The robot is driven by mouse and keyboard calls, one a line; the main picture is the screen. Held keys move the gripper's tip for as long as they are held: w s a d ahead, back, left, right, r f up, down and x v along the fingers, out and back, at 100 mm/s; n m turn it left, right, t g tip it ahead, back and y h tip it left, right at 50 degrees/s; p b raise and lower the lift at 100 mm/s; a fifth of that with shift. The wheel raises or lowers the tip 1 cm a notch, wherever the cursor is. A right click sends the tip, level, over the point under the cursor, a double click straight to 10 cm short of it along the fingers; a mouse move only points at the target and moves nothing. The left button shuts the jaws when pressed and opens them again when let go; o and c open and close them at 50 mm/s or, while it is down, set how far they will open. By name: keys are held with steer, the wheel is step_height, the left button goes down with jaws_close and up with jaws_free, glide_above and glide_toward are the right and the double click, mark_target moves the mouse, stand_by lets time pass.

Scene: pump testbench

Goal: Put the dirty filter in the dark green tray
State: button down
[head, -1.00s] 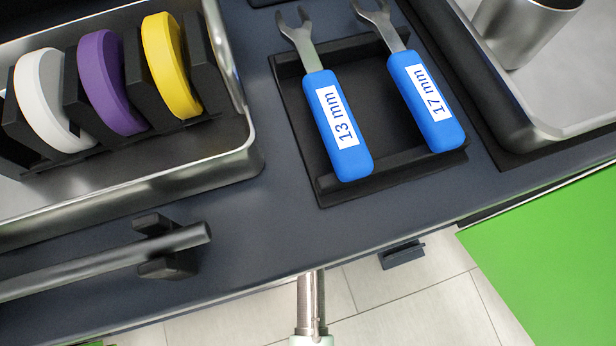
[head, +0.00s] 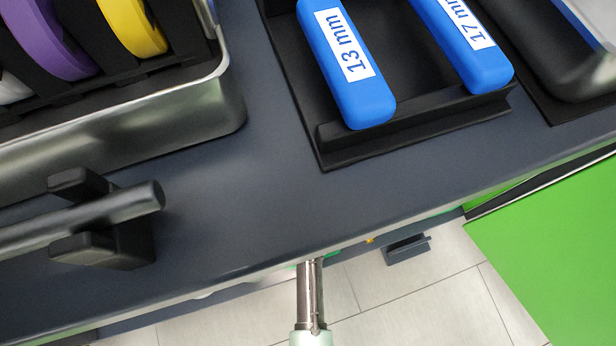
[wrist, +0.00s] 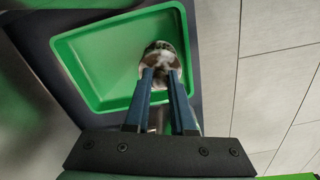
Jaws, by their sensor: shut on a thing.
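In the wrist view, my gripper (wrist: 160,76) is shut on a round, whitish piece with brown stains, the dirty filter (wrist: 161,52). The fingers hide its lower part. Below and beyond it is a green tray (wrist: 95,60) with a raised rim. The filter overlaps the right part of the tray in this view; I cannot tell how high above the floor of the tray it is. No other thing shows in the tray. The head view shows neither the filter nor my gripper clearly.
In the head view, a dark bench carries a metal bin (head: 190,105) with purple and yellow discs, and blue 13 mm (head: 350,70) and 17 mm (head: 465,45) wrenches in a black holder (head: 400,130). A bar (head: 90,218) runs along the front edge. Tiled floor lies right of the tray.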

steer(key=c, duration=0.8)
jaws_free()
steer(key=shift+o, duration=0.2)
step_height(320, 180, up, 12)
steer(key=p, duration=0.7)
steer(key=shift+s, duration=0.1)
